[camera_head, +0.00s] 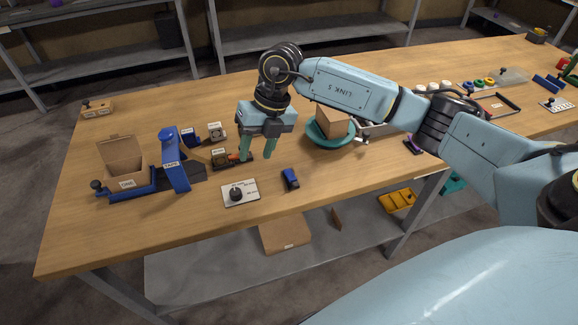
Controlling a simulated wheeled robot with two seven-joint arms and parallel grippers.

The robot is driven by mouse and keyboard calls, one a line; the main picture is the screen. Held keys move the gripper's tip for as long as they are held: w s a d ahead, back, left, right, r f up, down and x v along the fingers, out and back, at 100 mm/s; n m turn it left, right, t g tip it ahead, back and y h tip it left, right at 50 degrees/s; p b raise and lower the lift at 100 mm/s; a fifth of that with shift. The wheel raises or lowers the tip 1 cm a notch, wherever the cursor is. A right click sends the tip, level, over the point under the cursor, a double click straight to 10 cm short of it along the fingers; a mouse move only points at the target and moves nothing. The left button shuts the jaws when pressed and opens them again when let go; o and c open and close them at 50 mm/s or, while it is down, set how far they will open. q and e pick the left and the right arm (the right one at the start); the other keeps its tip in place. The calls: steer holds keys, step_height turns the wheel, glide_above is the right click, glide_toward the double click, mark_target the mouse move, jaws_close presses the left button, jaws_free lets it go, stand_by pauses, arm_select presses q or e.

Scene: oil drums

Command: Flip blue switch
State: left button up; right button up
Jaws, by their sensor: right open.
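My right gripper (256,150) is open and points down over the wooden table (330,185), with its two teal fingers apart. Its fingertips are close to a small dark base with an orange-red part (234,157); I cannot tell whether they touch it. A small blue block with a label (190,138) sits left of the gripper, in a group with two small labelled pale-faced boxes (216,131). A small blue and black object (290,179) lies to the right, nearer the front edge. Which blue item is the switch is too small to tell. My left gripper is not in view.
A blue clamp-like stand (175,165) and an open cardboard box (124,165) stand at left. A teal bowl (326,138) holds a brown block, right of the gripper.

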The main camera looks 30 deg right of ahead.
mark_target(289, 172)
steer(key=d+r+m+h, duration=0.15)
steer(key=d+h, duration=0.25)
steer(key=d, duration=0.5)
steer(key=shift+g, duration=0.3)
steer(key=f, duration=1.3)
steer(key=shift+w+a+f, duration=0.1)
steer(key=shift+w+a, duration=0.2)
jaws_close()
